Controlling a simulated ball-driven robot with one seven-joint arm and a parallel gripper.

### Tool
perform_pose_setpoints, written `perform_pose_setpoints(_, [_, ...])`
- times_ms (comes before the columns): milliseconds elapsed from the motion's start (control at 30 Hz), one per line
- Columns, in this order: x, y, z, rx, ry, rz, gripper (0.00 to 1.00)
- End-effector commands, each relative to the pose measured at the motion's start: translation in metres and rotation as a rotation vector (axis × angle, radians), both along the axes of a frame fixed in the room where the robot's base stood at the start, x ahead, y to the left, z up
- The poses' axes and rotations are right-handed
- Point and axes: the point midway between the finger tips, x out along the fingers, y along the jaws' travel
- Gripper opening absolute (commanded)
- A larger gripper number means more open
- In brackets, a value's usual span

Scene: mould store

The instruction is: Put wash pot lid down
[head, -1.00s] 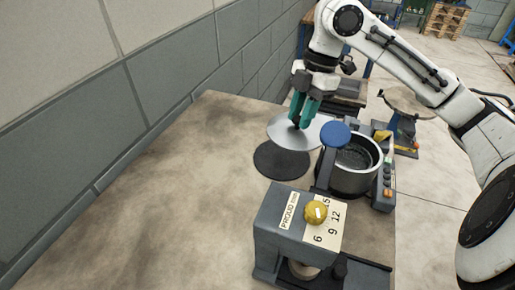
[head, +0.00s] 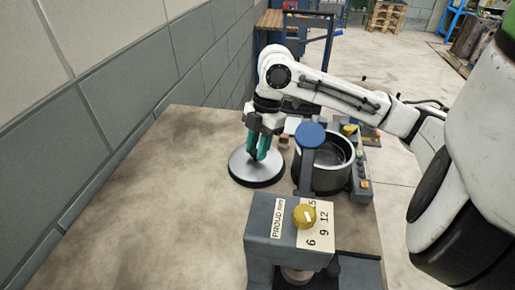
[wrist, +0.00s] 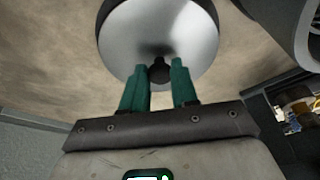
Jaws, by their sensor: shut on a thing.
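The wash pot lid (head: 243,171) is a shiny silver disc with a small dark knob (wrist: 159,72). My gripper (head: 259,156) is shut on that knob, with its green fingers pointing down. The lid lies over the round black mat (head: 263,186), whose dark edge shows around the lid's rim. The lid looks level and at or very near the mat; I cannot tell whether it touches. The lid also fills the top middle of the wrist view (wrist: 165,30). The wash pot (head: 319,181) stands open to the right of the lid.
A grey machine with a yellow dial (head: 304,216) stands in front on the bench. A blue round knob (head: 311,135) rises beside the pot. The bench top (head: 160,210) is clear at left, up to the block wall (head: 120,100).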

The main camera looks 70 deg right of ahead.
Motion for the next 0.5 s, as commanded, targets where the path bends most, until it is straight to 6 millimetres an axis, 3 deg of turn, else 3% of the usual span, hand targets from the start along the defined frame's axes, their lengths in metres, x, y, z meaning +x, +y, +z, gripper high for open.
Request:
perform_pose_setpoints(400, [0.0, 0.0, -0.0102, 0.0, -0.001, 0.0, 0.0])
perform_pose_setpoints(433, [0.0, 0.0, -0.0102, 0.0, -0.001, 0.0, 0.29])
perform_pose_setpoints(500, [0.0, -0.0001, -0.0091, 0.0, -0.001, 0.0, 0.36])
